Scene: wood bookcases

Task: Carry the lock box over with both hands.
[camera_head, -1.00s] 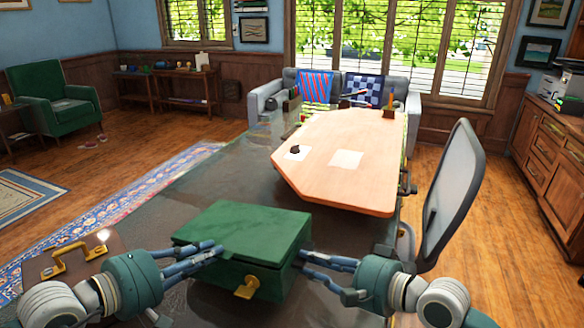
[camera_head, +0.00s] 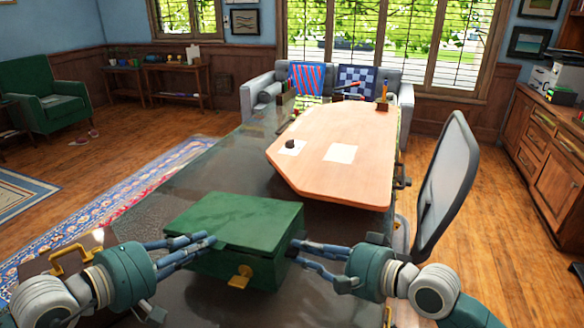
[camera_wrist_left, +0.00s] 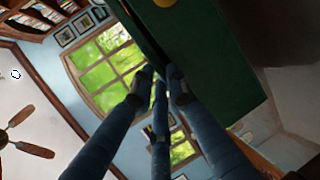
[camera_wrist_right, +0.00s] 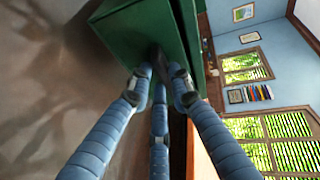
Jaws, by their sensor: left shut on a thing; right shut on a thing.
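The green lock box (camera_head: 232,222) with a brass latch (camera_head: 241,277) on its front is between my two grippers in the head view, its lid shut. My left gripper (camera_head: 208,243) is shut on its left side. My right gripper (camera_head: 297,248) is shut on its right side. The box also shows in the left wrist view (camera_wrist_left: 215,60) and in the right wrist view (camera_wrist_right: 130,32), with the fingers at its edge in each. Its underside is hidden, so I cannot tell its height above the dark tabletop.
A dark glossy table (camera_head: 215,165) extends ahead, with a light wooden board (camera_head: 320,175) bearing a white paper (camera_head: 341,153) and a small dark object (camera_head: 290,144). A mesh chair (camera_head: 446,190) stands at the right. A brown case with a brass handle (camera_head: 75,258) is at left.

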